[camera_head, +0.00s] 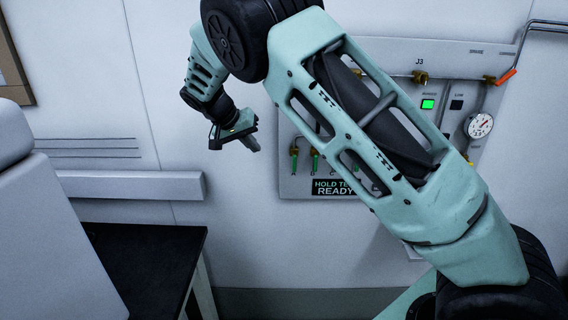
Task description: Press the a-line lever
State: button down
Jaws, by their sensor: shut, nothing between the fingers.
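A pale wall panel (464,52) marked "J3" carries several fittings. An orange-handled lever (506,76) sits at its upper right, below a pipe. Small brass and green fittings (315,161) show at its lower left, partly behind my arm. I cannot read a label that tells which one is the a-line lever. My gripper (252,144) is shut and empty, to the left of the panel's lower left fittings in the picture. It appears apart from them, though depth is hard to judge. My arm hides much of the panel's middle.
The panel has a lit green button (428,104), a dark button (456,105), a round gauge (479,125) and a sign (335,187) reading "HOLD TE… READY". A black-topped table (150,262) and a grey cabinet-like body (50,230) stand at lower left. A wall rail (130,185) runs above the table.

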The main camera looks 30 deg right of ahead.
aim_at(294, 163)
jog(key=shift+w+d+r, duration=0.15)
jog(key=shift+w+d, duration=0.05)
jog(key=d+f+p, duration=0.1)
jog(key=d+f, duration=0.1)
jog(key=d, duration=0.1)
jog(key=s+d+f+p, duration=0.1)
jog(key=d+f+p, duration=0.1)
jog(key=d+f, duration=0.1)
jog(key=d+f+p, duration=0.2)
jog(key=d+f, duration=0.1)
jog(key=shift+s+d, duration=0.1)
jog(key=shift+s, duration=0.25)
